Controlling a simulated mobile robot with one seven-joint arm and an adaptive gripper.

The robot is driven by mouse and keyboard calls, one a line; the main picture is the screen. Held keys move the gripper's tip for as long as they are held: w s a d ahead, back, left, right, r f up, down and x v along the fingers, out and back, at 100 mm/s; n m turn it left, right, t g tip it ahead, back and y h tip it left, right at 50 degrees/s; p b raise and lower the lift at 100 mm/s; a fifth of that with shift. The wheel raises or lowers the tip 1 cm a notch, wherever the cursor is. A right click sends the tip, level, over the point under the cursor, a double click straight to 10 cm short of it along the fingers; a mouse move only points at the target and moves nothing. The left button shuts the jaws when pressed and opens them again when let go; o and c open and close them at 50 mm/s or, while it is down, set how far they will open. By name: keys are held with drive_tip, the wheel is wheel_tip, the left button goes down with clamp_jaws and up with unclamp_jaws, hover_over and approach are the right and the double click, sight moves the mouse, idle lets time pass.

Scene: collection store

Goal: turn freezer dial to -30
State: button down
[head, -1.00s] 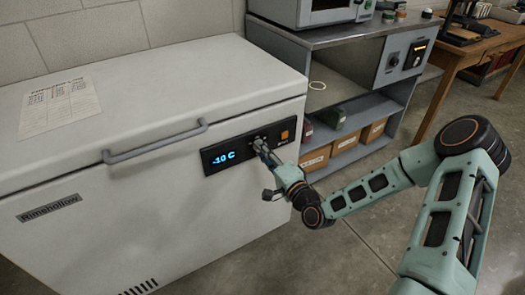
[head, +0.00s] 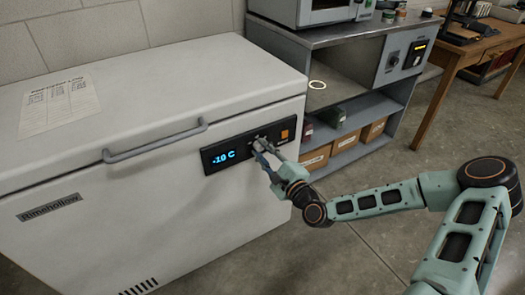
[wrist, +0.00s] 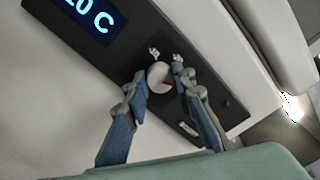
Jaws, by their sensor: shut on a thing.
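The white chest freezer (head: 150,215) has a black control panel (head: 207,167) on its front. The round pale dial (wrist: 158,76) sits on the panel to the right of the display. My gripper (head: 260,145) is at the panel, and in the wrist view its two blue-grey fingers (wrist: 163,82) are closed around the dial, one on each side. The dial is mostly hidden behind the gripper in the head view.
An orange square (head: 284,134) is at the panel's right end. The freezer's lid handle (head: 155,142) is to the left above the panel. A grey shelf bench (head: 350,118) with boxes stands at the right. Open floor lies in front.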

drive_tip(key=shift+s, duration=0.1)
idle(0.4)
drive_tip(key=c, duration=1.6)
unclamp_jaws()
drive_tip(key=v, duration=1.2)
